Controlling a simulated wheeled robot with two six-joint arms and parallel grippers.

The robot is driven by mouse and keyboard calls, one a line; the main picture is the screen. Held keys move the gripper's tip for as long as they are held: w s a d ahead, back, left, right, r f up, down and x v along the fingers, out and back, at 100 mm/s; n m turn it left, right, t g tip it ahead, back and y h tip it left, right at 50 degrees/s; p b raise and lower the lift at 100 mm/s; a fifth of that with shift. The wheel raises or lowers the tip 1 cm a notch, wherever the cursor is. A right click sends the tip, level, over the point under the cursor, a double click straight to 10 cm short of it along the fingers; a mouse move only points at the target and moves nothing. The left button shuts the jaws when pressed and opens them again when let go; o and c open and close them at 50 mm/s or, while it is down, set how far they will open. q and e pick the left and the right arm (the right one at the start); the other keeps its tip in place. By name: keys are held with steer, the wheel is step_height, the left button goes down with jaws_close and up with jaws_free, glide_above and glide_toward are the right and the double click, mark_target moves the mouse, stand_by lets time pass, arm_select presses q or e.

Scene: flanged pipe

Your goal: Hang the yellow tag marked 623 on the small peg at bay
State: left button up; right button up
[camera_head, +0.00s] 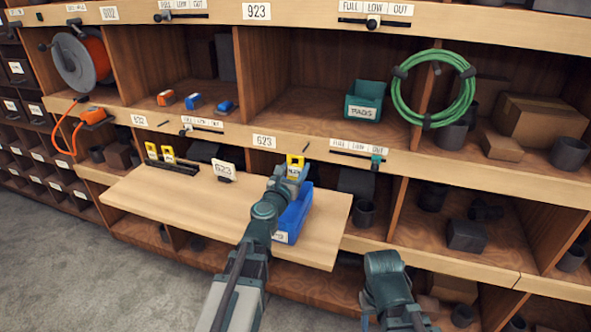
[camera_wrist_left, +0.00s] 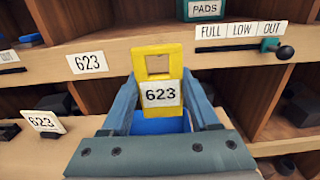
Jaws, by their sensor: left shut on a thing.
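My left gripper (camera_head: 291,178) is shut on the yellow tag (camera_head: 295,163), holding it upright in front of the lower rail. In the left wrist view the tag (camera_wrist_left: 161,73) faces me, with a square hole at its top and a white 623 label, between the fingers of the gripper (camera_wrist_left: 162,102). The bay's 623 plate (camera_head: 264,141) is on the rail just left of the tag; it also shows in the left wrist view (camera_wrist_left: 87,62). A small dark peg (camera_head: 306,149) seems to stick out just right of the tag. My right arm is at lower right; its jaws are not clear.
A wooden shelf board (camera_head: 135,196) juts out below the rail. On it are a blue bin (camera_head: 293,216) beneath the gripper, a 623 card (camera_head: 223,171) and a dark rack (camera_head: 172,166) with yellow tags. A FULL/LOW/OUT slider (camera_head: 376,161) sits right of the tag.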

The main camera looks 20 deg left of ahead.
mark_target(308, 150)
arm_select(q)
steer(key=shift+w, duration=0.2)
steer(key=shift+w+d+f+b, duration=0.1)
steer(key=shift+w+f+b, duration=0.1)
steer(key=shift+w, duration=1.9)
steer(key=shift+w+d+f+b, duration=0.1)
steer(key=shift+w+f+b, duration=0.1)
steer(key=shift+w, duration=1.85)
steer(key=shift+w+f+b, duration=0.35)
steer(key=shift+w+f, duration=0.05)
steer(key=shift+w, duration=0.15)
steer(key=o, duration=1.4)
steer(key=shift+s, duration=0.15)
steer(key=s, duration=1.3)
steer(key=shift+s+a, duration=0.25)
steer(key=shift+s, duration=0.05)
